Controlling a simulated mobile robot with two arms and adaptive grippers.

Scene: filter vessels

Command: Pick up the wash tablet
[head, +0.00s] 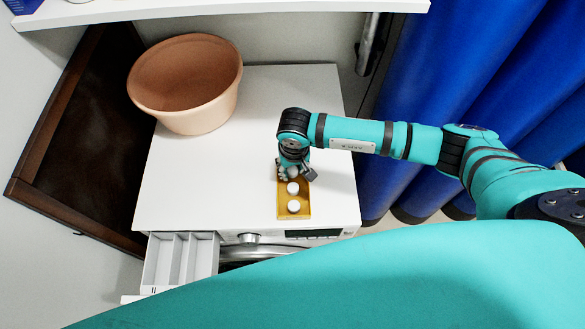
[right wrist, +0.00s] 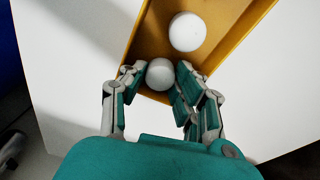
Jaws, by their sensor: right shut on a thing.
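A yellow-orange tray (head: 305,198) lies on the white washing machine top, near its front edge. Two round white wash tablets show clear in it, one nearer my gripper (head: 293,188) and one at the front end (head: 293,206). My right gripper (head: 295,172) is low over the tray's far end. In the right wrist view its fingers are shut on a white wash tablet (right wrist: 160,74), which sits inside the tray's end by the wall. Another tablet (right wrist: 187,32) lies just beyond it, apart from the fingers. My left gripper is not in view.
A terracotta-coloured tub (head: 185,118) stands at the back left of the machine top (head: 215,185). A white drawer with compartments (head: 180,262) is pulled out at the front left. A shelf (head: 230,8) overhangs the back. Blue curtains (head: 440,80) hang at the right.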

